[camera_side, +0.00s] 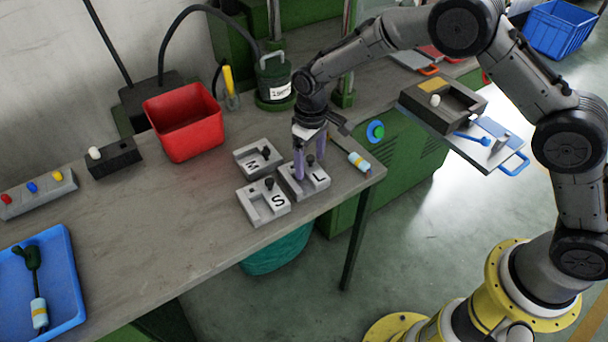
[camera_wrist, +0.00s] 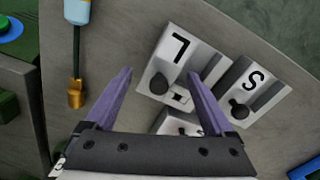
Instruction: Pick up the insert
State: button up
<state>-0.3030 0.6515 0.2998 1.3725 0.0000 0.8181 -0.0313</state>
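Three light grey blocks marked M (camera_side: 240,159), S (camera_side: 255,216) and L (camera_side: 318,182) lie together near the bench's right end. Each carries a dark knobbed piece, which I take for the inserts; the task does not say which one. My gripper (camera_side: 310,172) is over the L block, pointing down, with its two purple fingers apart. In the wrist view my gripper (camera_wrist: 160,73) is open, and the L block's dark insert (camera_wrist: 158,84) shows between the fingers. The S block's dark insert (camera_wrist: 240,109) is right of the right finger. The M block (camera_wrist: 167,123) is mostly hidden by my gripper.
A cable piece with a light blue and yellow sleeve (camera_side: 358,161) lies right of the blocks by the bench edge. A red bin (camera_side: 183,120), a black block with a white knob (camera_side: 113,158) and a blue tray (camera_side: 62,270) stand left. Bare bench lies between.

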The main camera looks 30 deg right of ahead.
grip_shut()
jog(key=shift+w+r, duration=0.1)
jog(key=shift+r, duration=0.15)
dwell(0.3)
